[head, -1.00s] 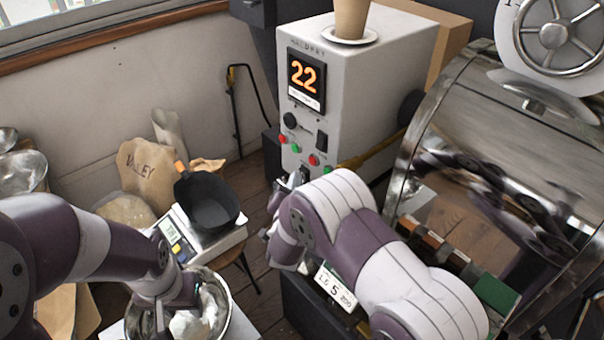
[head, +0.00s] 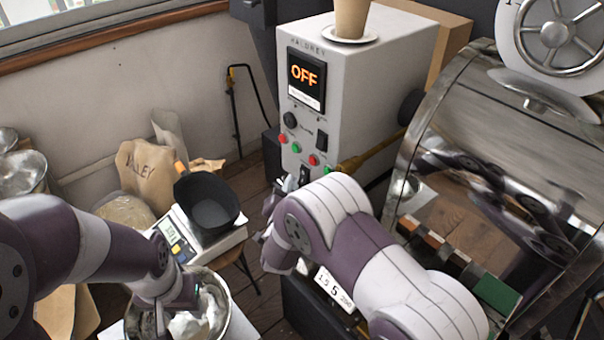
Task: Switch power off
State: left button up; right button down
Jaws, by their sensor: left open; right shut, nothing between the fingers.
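The white control box (head: 378,62) stands upright at the back centre in the head view. Its display (head: 305,80) reads OFF in orange. Below the display are a black knob (head: 290,120), a black rocker switch (head: 321,140), and several red and green buttons. A dark switch (head: 304,176) low on the panel is partly hidden by my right arm. My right gripper (head: 290,190) is shut and empty, close in front of the lower panel; its fingertips are partly hidden. My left gripper (head: 185,312) is open, low over a metal bowl (head: 222,322) with whitish contents.
A black pan (head: 210,205) sits on a scale (head: 228,240) left of centre. A paper cup on a saucer (head: 348,38) stands on the box. A large metal drum (head: 500,110) fills the right side. Paper sacks (head: 145,165) stand by the wall.

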jog(key=shift+s+a+f+b, duration=0.15)
jog(key=shift+s+a, duration=0.6)
jog(key=shift+a, duration=0.25)
jog(key=shift+s+a+f+b, duration=0.15)
jog(key=shift+s+a, duration=0.6)
jog(key=shift+a, duration=0.25)
